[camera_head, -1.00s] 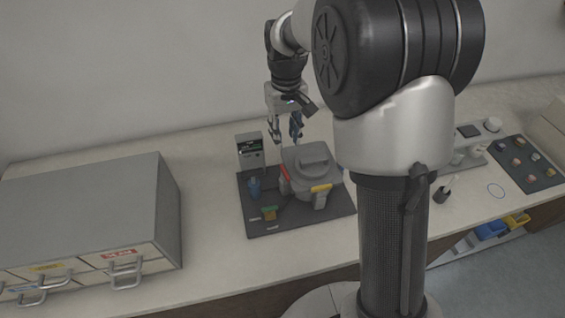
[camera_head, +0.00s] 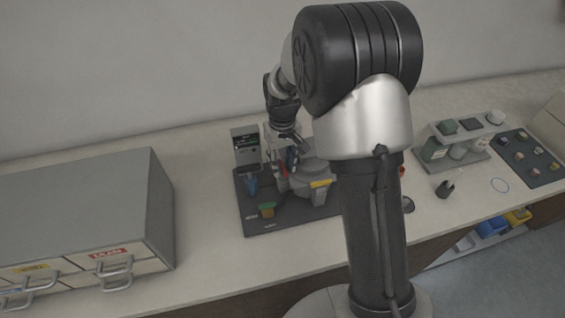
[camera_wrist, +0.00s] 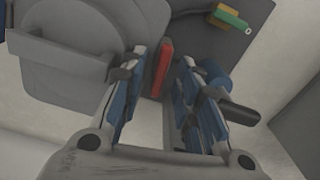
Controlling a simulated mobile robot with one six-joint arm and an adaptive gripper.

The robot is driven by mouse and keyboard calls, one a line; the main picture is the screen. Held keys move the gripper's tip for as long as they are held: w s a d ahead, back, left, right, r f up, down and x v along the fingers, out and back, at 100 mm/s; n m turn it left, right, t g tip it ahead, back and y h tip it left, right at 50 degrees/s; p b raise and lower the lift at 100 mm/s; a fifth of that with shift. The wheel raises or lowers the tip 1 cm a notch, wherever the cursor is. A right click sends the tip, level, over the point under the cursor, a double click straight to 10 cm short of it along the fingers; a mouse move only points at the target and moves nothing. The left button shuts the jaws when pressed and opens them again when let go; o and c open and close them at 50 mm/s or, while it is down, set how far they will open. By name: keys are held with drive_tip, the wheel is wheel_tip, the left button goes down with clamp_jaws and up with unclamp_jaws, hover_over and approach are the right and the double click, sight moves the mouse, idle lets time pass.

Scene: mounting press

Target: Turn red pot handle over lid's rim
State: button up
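The grey pot (camera_head: 300,186) stands on a dark mat. Its round lid (camera_wrist: 62,45) fills the upper left of the wrist view. The red handle (camera_wrist: 161,68) is at the pot's side, between the two fingers of my gripper (camera_wrist: 158,82); it also shows as a small red patch in the head view (camera_head: 284,170). My gripper is open, with one finger on each side of the red handle and a visible gap at least on the right. A yellow handle (camera_head: 320,184) is at the pot's front. My arm hides part of the pot and lid in the head view.
A control box (camera_head: 245,147) stands behind the pot. A blue piece (camera_head: 251,185) and a green-and-yellow piece (camera_head: 267,210) are on the dark mat (camera_head: 290,222). A grey drawer cabinet (camera_head: 80,210) stands at left, with clear table between.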

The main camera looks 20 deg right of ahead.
drive_tip(key=shift+c, duration=0.6)
clamp_jaws()
drive_tip(key=shift+m, duration=0.3)
drive_tip(key=m+p, duration=0.1)
drive_tip(key=m, duration=0.1)
drive_tip(key=shift+r+m+p, duration=0.1)
drive_tip(key=shift+m+p, duration=0.2)
drive_tip(key=m+p, duration=0.1)
drive_tip(key=m, duration=0.2)
drive_tip(key=shift+m, duration=0.4)
drive_tip(key=m+p, duration=0.1)
drive_tip(key=m, duration=0.4)
drive_tip(key=shift+d+p, duration=0.1)
drive_tip(key=shift+p, duration=0.3)
drive_tip(key=m+p, duration=0.1)
drive_tip(key=m, duration=0.4)
drive_tip(key=shift+m, duration=0.4)
